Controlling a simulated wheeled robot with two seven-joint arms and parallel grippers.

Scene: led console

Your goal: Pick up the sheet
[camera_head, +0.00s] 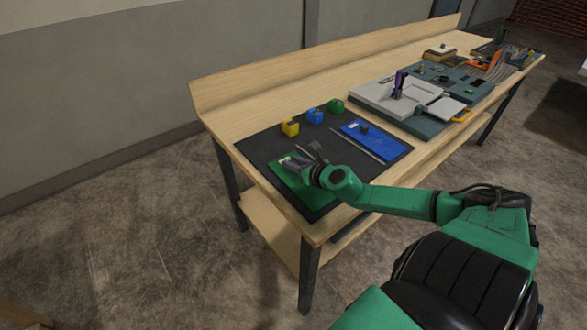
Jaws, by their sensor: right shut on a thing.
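A green sheet (299,188) lies at the front left of the dark mat (262,147) on the wooden bench. My right gripper (304,160) is over the upper part of the green sheet, shut on it; the gripper hides the exact place of the hold. A small pale label shows at the sheet's upper left. I cannot tell whether the sheet is clear of the mat. A blue sheet (382,142) with a dark knob lies on the mat to the right. My left gripper is not in view.
Yellow (290,127), blue (315,116) and green (337,106) blocks stand along the mat's back edge. A thin grey rod lies beside the blue sheet. A grey device (400,98) on a dark green base stands farther right, with tools beyond it. A raised board backs the bench.

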